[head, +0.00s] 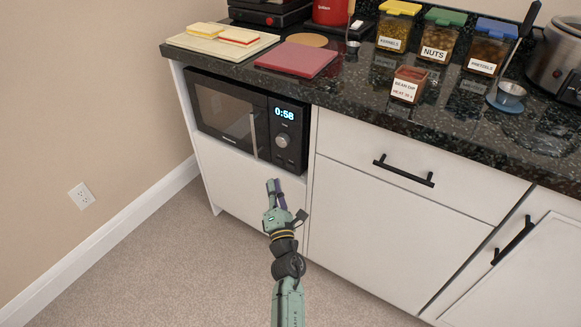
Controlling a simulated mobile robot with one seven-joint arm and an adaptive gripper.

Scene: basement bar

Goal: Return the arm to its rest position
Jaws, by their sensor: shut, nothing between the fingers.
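My gripper (273,186) is at the end of my green and black arm, which reaches up from the bottom of the head view. It is shut and holds nothing. It shows in front of the white cabinet panel below the black microwave (222,110). The microwave sits in a niche under the counter, its door looks closed, and its display reads 0:58. I cannot tell the exact gap between the gripper and the cabinet.
The dark stone counter (455,115) holds a red board (297,59), a bean dip container (408,84), several lidded snack jars, a ladle (508,96) and a slow cooker (556,60). Black handles (403,170) jut from the cabinets. The carpet (165,270) at left is clear.

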